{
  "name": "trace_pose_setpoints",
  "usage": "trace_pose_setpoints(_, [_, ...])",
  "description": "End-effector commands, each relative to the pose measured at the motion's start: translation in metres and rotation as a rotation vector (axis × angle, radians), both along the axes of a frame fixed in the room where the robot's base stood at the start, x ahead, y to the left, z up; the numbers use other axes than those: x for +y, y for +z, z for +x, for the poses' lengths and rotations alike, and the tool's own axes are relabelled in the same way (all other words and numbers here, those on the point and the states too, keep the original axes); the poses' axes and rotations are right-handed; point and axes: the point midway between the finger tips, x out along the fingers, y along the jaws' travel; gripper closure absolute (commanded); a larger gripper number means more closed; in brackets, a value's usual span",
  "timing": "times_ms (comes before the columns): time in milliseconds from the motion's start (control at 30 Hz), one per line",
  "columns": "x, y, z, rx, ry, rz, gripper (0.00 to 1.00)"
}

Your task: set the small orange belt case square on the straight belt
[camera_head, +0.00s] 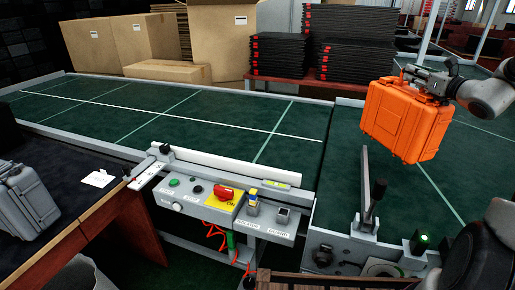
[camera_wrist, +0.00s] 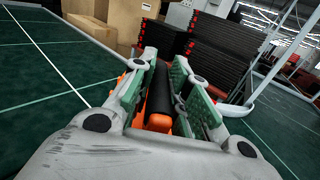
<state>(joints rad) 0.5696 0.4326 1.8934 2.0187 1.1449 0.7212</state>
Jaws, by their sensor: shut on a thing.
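The small orange case (camera_head: 402,120) hangs in the air above the right-hand belt section, upright but turned at an angle. My gripper (camera_head: 428,80) is at its top right and is shut on its handle. In the wrist view my gripper (camera_wrist: 160,95) has its two padded fingers on either side of the dark handle (camera_wrist: 160,92). Parts of the orange case (camera_wrist: 158,122) show beneath and between the fingers. The straight green belt (camera_head: 200,115) with white and light green lines runs across the left and middle, and its surface is bare.
A control panel (camera_head: 225,205) with a red switch fronts the belt. An upright lever (camera_head: 368,195) stands by the right section. Cardboard boxes (camera_head: 228,40) and stacked black trays (camera_head: 355,55) stand behind. A grey case (camera_head: 28,200) sits on the left desk.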

Motion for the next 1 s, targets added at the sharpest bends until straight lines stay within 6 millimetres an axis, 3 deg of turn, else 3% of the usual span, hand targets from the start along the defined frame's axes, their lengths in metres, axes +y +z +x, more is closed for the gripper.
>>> trace_pose_setpoints(200, [0.095, 0.002, 0.053, -0.004, 0.184, 0.001, 1.00])
trace_pose_setpoints(500, [0.242, 0.003, 0.096, -0.002, 0.421, 0.000, 1.00])
trace_pose_setpoints(733, [0.358, 0.002, 0.104, -0.003, 0.589, -0.001, 1.00])
trace_pose_setpoints(1000, [0.479, 0.001, 0.092, -0.004, 0.752, -0.004, 1.00])
